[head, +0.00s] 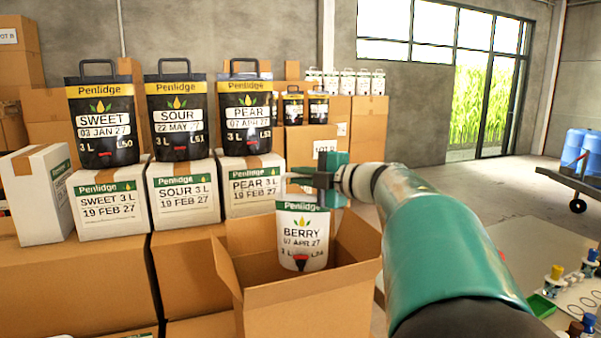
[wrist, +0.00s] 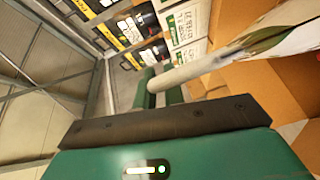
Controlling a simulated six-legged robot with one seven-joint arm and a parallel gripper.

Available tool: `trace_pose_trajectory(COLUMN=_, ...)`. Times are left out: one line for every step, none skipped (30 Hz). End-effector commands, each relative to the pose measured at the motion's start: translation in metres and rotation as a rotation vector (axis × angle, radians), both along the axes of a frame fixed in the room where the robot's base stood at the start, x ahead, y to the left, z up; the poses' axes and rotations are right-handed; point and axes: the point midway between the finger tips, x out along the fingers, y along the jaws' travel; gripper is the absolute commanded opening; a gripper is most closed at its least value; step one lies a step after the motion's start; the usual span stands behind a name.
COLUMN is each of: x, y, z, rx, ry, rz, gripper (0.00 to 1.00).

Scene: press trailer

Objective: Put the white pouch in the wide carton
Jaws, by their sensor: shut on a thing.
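The white pouch (head: 303,240), marked BERRY with a green Penlidge band, hangs upright from my gripper (head: 308,180). My gripper is shut on the pouch's white handle at its top. In the wrist view the handle (wrist: 195,72) passes between the fingers, and part of the pouch (wrist: 285,35) shows at the upper right. The wide carton (head: 310,291) stands open below with its flaps up. The pouch's lower part is within the carton's opening, behind the front flap's line. Whether its base touches the carton floor cannot be told.
Black pouches SWEET (head: 106,122), SOUR (head: 181,118) and PEAR (head: 246,115) stand on white boxes behind and left of the carton. A raised left flap (head: 226,268) borders the opening. A table with small bottles (head: 552,284) is at the right.

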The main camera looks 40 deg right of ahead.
Motion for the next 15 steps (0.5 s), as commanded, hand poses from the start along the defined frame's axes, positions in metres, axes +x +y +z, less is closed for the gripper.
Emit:
trace_pose_trajectory(x=0.000, y=0.000, z=-0.003, rx=0.002, ry=-0.002, rz=0.001, gripper=0.00)
trace_pose_trajectory(x=0.000, y=0.000, z=-0.005, rx=0.002, ry=0.000, rz=0.001, gripper=0.00)
trace_pose_trajectory(x=0.000, y=0.000, z=-0.009, rx=0.002, ry=0.000, rz=0.001, gripper=0.00)
trace_pose_trajectory(x=0.000, y=0.000, z=-0.012, rx=0.001, ry=-0.001, rz=0.001, gripper=0.00)
trace_pose_trajectory(x=0.000, y=0.000, z=-0.015, rx=0.002, ry=0.000, rz=0.001, gripper=0.00)
trace_pose_trajectory(x=0.000, y=0.000, z=-0.019, rx=0.004, ry=-0.001, rz=0.000, gripper=0.00)
trace_pose_trajectory(x=0.000, y=0.000, z=-0.023, rx=0.003, ry=-0.001, rz=0.000, gripper=0.00)
trace_pose_trajectory(x=0.000, y=0.000, z=-0.026, rx=0.003, ry=-0.001, rz=0.000, gripper=0.00)
trace_pose_trajectory(x=0.001, y=0.000, z=-0.030, rx=0.002, ry=0.000, rz=0.001, gripper=0.00)
trace_pose_trajectory(x=0.001, y=0.000, z=-0.034, rx=0.002, ry=0.000, rz=0.001, gripper=0.00)
trace_pose_trajectory(x=0.001, y=0.000, z=-0.037, rx=0.002, ry=0.000, rz=0.001, gripper=0.00)
trace_pose_trajectory(x=0.001, y=0.000, z=-0.040, rx=0.003, ry=0.000, rz=0.001, gripper=0.00)
trace_pose_trajectory(x=0.002, y=0.000, z=-0.042, rx=0.003, ry=-0.001, rz=0.000, gripper=0.00)
trace_pose_trajectory(x=0.002, y=0.001, z=-0.044, rx=0.002, ry=-0.002, rz=0.001, gripper=0.00)
trace_pose_trajectory(x=0.002, y=0.001, z=-0.047, rx=0.002, ry=-0.002, rz=0.001, gripper=0.00)
